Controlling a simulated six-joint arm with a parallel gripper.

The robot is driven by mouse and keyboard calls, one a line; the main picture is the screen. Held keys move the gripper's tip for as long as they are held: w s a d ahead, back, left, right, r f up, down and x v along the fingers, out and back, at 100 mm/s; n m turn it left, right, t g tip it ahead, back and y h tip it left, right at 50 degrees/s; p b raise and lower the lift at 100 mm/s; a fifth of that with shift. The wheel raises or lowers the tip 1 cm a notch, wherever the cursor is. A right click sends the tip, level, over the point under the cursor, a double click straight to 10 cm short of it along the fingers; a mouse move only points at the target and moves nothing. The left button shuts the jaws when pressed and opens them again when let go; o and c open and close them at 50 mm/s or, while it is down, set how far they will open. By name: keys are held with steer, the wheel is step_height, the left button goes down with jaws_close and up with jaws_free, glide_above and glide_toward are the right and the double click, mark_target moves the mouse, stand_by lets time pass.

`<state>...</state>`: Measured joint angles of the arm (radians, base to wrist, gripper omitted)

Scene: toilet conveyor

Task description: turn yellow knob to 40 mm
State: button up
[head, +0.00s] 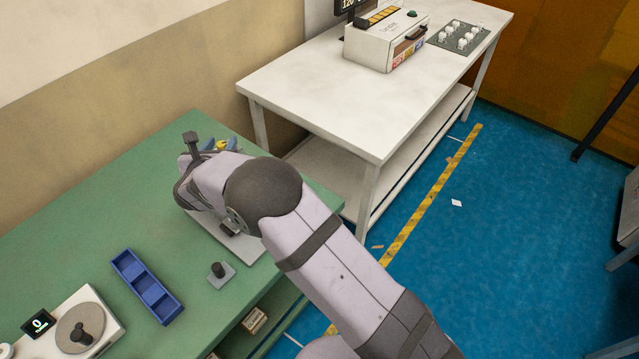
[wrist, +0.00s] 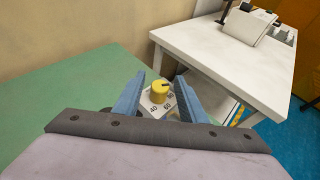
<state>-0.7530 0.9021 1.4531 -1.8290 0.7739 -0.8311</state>
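The yellow knob (wrist: 159,92) stands on a light dial plate (wrist: 149,106) with printed numbers; 40, 60 and 80 can be made out in the wrist view. My gripper (wrist: 160,80) is open, with its blue fingers on either side of the knob and a visible gap to each. Whether the fingertips reach down to the knob's height I cannot tell. In the head view the knob (head: 222,145) is a small yellow patch between the blue fingers, mostly hidden by my wrist. The knob's pointer setting is too small to read.
The green table (head: 130,190) holds a blue tray (head: 147,286), a small black knob on a grey plate (head: 219,275), and a white device with a round dial (head: 80,328) and a display reading 0. A white table (head: 310,95) with a boxy machine (head: 385,38) stands behind.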

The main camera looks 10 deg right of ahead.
steer(key=shift+s+f+n+y+b, duration=0.1)
steer(key=shift+n+y+b, duration=0.2)
steer(key=shift+n+y, duration=0.25)
steer(key=b+v, duration=0.3)
steer(key=v, duration=0.4)
steer(key=s+d+f+m+g+h, duration=0.1)
steer(key=s+d+f+m+g, duration=0.1)
steer(key=d+m, duration=0.3)
steer(key=s+d+f+m+g+h, duration=0.1)
steer(key=s+d+m+g+h, duration=0.1)
steer(key=d, duration=1)
steer(key=s+d+f+m+g+h+b, duration=0.1)
steer(key=s+d+f+m+g+h, duration=0.1)
steer(key=s+d+m, duration=0.3)
steer(key=shift+d+f+m+g, duration=0.35)
steer(key=shift+d+m+g, duration=0.35)
steer(key=shift+d+m, duration=1.4)
